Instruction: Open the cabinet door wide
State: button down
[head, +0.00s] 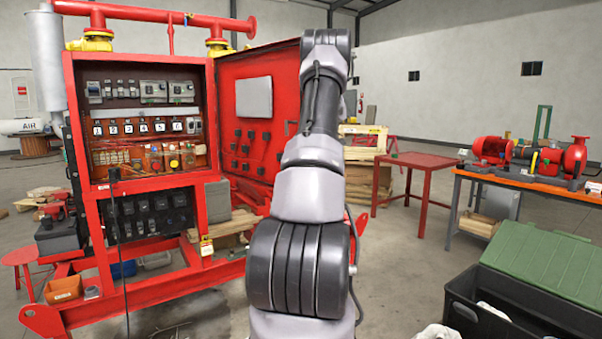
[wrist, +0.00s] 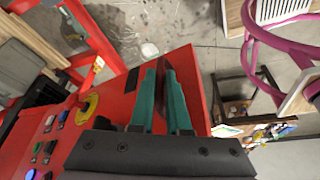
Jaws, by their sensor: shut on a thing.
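The red cabinet (head: 212,120) stands at left in the head view with its interior of switches and gauges exposed. Its red door (head: 285,75) is swung out to the right, showing an inner face with a pale panel and dark fittings. In the wrist view, a red panel with buttons, which looks like the door (wrist: 110,95), lies beneath my gripper (wrist: 162,75). My gripper's teal fingers are close together on a dark reddish part of it; whether this is a handle or an edge, I cannot tell. In the head view my arm hides the gripper and the door's outer edge.
An orange workbench (head: 540,181) with pumps is further right. A black bin with a green lid (head: 540,258) is at front right. Open floor lies between the arm and the table.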

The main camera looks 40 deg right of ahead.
jog(key=shift+w+d, duration=0.15)
jog(key=shift+w, duration=0.05)
jog(key=c, duration=0.9)
grip_release()
jog(key=shift+w, duration=0.15)
jog(key=v, duration=1)
jog(key=shift+r, duration=0.3)
jog(key=shift+s+d, duration=0.15)
jog(key=shift+s, duration=0.05)
